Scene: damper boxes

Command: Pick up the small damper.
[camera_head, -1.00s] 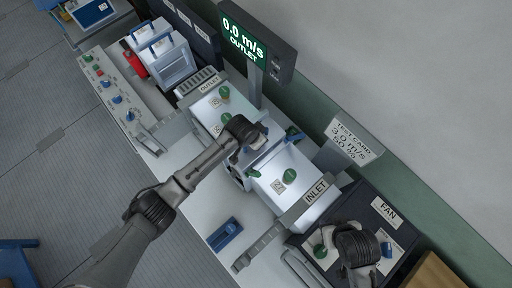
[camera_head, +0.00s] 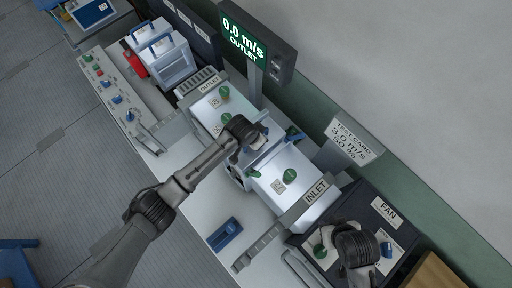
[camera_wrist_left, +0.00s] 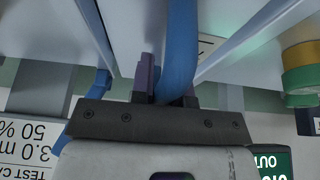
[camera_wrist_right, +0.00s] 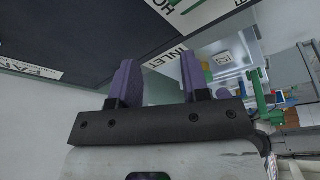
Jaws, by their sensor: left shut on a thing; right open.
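My left gripper (camera_head: 258,143) is over the gap between two white duct boxes in the head view. It is shut on a blue handle (camera_wrist_left: 180,45), which runs between its purple fingers in the left wrist view. The handle appears to belong to a damper (camera_head: 268,155) between the boxes; its lower part is hidden, and I cannot tell its size. Two more white dampers (camera_head: 172,68) with blue handles stand at the upper left, apart from my grippers. My right gripper (camera_wrist_right: 158,82) is open and empty, near the fan (camera_head: 387,212).
The outlet box (camera_head: 208,107) and inlet box (camera_head: 295,163) carry green knobs. A display post (camera_head: 257,75) stands behind, reading 0.0 m/s. A test card (camera_head: 350,138) stands by the wall. A blue block (camera_head: 225,234) lies on the bench front, with bare bench around it.

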